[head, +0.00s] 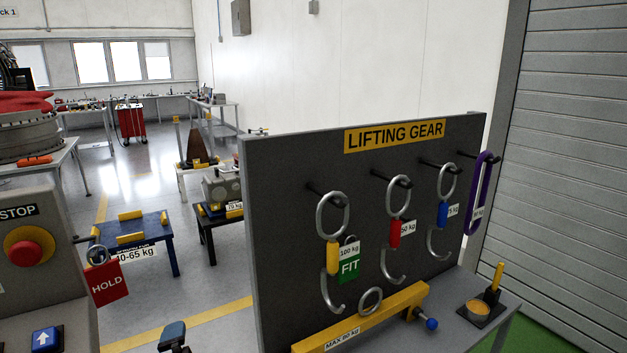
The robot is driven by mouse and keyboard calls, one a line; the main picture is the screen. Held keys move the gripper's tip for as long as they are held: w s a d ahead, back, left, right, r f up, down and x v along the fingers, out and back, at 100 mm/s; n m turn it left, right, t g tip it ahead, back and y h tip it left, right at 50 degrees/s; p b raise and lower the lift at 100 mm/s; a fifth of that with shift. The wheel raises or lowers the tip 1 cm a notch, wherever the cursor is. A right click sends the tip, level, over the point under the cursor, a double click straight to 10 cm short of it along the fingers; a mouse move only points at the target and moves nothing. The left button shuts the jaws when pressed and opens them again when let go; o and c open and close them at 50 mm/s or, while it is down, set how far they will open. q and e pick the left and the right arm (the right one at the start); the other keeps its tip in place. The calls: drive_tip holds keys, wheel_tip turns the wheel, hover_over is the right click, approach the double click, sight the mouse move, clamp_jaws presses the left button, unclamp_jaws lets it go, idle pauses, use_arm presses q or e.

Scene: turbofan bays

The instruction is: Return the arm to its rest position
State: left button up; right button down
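Neither of my grippers can be made out in the head view, and no arm of mine is clearly seen. A small blue-grey block on a dark stem (172,333) shows at the bottom edge, left of centre. It is cut off by the picture edge, and I cannot tell what it belongs to.
A dark LIFTING GEAR board (285,200) fills the right front, with several hooks hanging on pegs and a yellow beam (375,318) below. A control box with a red stop button (28,246) stands at left. A blue table (160,245) is behind. Open floor lies between.

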use_arm(q)
drive_tip(key=s+a+f+n+g+h+b, duration=0.1)
drive_tip(key=s+a+f+n+g+h, duration=0.1)
drive_tip(key=s+f+n, duration=0.3)
drive_tip(key=s+a+f+n+g+h, duration=0.2)
drive_tip(key=s+f+n, duration=0.4)
drive_tip(key=s+f, duration=0.7)
wheel_tip(320, 180, down, 4)
drive_tip(key=shift+s+a+f+h+b, duration=0.1)
drive_tip(key=shift+s+a+h+b, duration=0.1)
drive_tip(key=shift+a+h+b, duration=0.3)
idle(0.7)
